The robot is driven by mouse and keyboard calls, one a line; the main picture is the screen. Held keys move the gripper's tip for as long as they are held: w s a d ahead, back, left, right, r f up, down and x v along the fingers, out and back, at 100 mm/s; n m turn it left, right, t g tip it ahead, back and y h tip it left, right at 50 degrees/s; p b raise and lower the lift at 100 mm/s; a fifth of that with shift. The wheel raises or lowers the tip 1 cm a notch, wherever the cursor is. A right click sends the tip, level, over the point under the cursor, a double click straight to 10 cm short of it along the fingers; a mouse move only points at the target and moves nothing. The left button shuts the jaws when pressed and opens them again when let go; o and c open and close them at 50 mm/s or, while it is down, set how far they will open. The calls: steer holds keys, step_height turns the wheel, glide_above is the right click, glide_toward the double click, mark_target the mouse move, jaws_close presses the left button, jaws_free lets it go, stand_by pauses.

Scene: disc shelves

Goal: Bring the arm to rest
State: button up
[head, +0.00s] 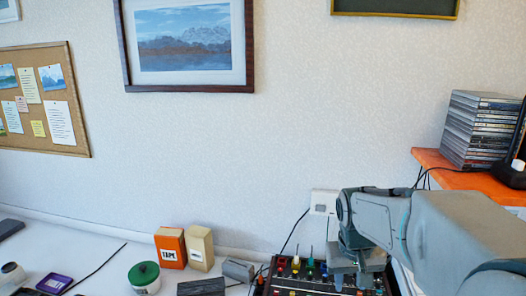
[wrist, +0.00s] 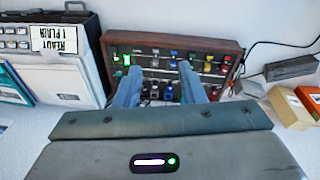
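My arm (head: 440,235) reaches in from the right in the head view and bends down at the wrist. My gripper (wrist: 158,70) points down over a dark panel with coloured knobs (wrist: 207,48). Its two fingers stand apart in the wrist view, with only the panel showing between them. It looks empty. In the head view my gripper (head: 350,283) is over the right part of the same panel (head: 285,270). I cannot tell whether the fingertips touch the panel.
An orange box (head: 171,248), a cream box (head: 200,249) and a green-lidded jar (head: 144,277) stand left of the panel in the head view. An orange shelf (head: 432,160) with stacked disc cases (head: 480,130) is at the right. A black cable runs to a wall socket (head: 322,202).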

steer(key=s+a+f+t+y, duration=0.1)
steer(key=s+a, duration=0.3)
steer(key=s, duration=0.9)
steer(key=shift+n, duration=0.3)
steer(key=shift+w+a, duration=0.1)
